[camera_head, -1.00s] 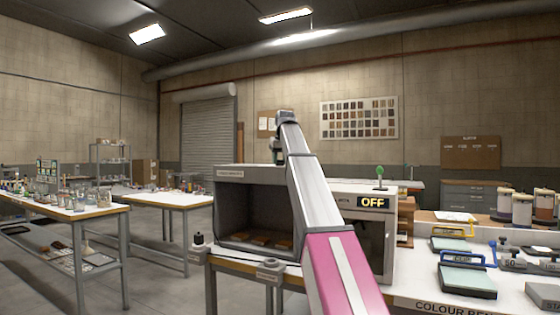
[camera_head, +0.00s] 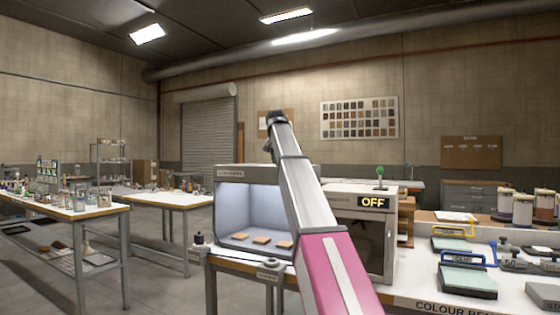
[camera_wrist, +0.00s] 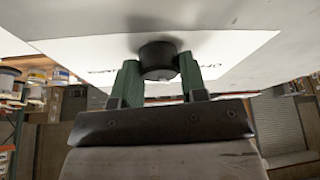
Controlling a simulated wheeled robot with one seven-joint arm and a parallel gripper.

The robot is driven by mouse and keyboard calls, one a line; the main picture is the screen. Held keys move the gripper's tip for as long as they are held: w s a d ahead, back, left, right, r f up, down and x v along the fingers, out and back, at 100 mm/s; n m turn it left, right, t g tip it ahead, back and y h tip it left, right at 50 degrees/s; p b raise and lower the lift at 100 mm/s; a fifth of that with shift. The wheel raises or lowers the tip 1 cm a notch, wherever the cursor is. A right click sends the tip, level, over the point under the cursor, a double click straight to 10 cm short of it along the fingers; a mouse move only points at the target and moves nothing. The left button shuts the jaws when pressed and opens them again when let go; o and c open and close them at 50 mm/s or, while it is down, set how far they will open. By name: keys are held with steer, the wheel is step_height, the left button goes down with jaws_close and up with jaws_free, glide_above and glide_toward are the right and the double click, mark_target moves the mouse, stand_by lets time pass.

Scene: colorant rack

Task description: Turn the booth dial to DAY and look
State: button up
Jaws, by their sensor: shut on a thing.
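The viewing booth (camera_head: 226,210) stands on the bench, a grey box with an open front. Its inside is lit bluish white, and small brown sample tiles (camera_head: 261,239) lie on its floor. In the wrist view, my gripper (camera_wrist: 158,78) has its two green fingers on either side of the round black dial (camera_wrist: 158,58), shut on it. In the head view, my arm hides part of the booth, and the gripper and dial cannot be made out.
A second box with a yellow OFF display (camera_head: 373,203) stands right of the booth. Tables with glassware (camera_head: 75,203) stand to the left, with open floor between.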

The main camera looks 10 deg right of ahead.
steer(key=shift+m, duration=0.6)
steer(key=shift+h, duration=0.3)
steer(key=o, duration=0.9)
steer(key=shift+r, duration=0.1)
steer(key=v, duration=1)
steer(key=shift+r, duration=0.35)
steer(key=shift+a, duration=0.1)
